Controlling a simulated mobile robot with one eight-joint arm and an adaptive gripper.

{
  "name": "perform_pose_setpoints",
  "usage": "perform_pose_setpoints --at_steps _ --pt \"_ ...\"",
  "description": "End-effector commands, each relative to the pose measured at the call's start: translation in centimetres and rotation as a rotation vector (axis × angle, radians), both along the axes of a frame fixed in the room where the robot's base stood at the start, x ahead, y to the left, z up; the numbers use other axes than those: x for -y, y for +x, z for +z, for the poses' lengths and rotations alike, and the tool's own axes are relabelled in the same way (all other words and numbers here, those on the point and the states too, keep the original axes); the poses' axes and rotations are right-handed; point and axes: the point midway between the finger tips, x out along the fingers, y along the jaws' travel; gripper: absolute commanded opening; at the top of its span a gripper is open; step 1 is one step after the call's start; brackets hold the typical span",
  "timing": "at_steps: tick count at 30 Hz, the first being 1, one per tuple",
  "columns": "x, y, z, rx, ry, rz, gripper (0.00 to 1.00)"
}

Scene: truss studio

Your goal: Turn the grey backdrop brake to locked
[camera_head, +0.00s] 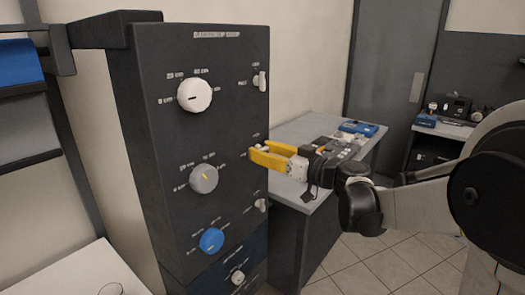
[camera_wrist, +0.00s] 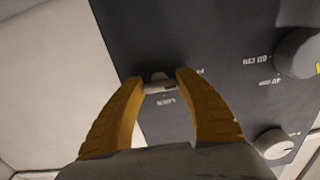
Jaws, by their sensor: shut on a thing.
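The dark panel (camera_head: 150,110) carries a grey knob (camera_head: 204,178) with a yellow mark at mid-height. The brake to the right of that knob is hidden behind my gripper (camera_head: 257,153) in the head view. In the wrist view, my gripper (camera_wrist: 160,78) has its yellow fingers on both sides of a small pale brake lever (camera_wrist: 157,87), shut on it. A lock label (camera_wrist: 168,101) is printed beside the lever. The lever's exact angle is hard to tell. The grey knob also shows at the right of the wrist view (camera_wrist: 299,54).
A white knob (camera_head: 195,95) and its brake (camera_head: 262,81) are above. A blue knob (camera_head: 211,240) and another brake (camera_head: 261,205) are below. A grey table (camera_head: 318,200) with small gear stands behind my gripper. Tiled floor (camera_head: 375,262) is open at the lower right.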

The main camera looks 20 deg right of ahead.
Motion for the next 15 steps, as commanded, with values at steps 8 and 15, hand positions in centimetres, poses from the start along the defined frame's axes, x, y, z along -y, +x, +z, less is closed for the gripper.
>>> perform_pose_setpoints --at_steps 8,15 --pt "0.00 0.01 0.12 -0.095 0.131 0.000 0.12" --pt "0.01 0.02 0.11 -0.225 0.310 0.000 0.12"
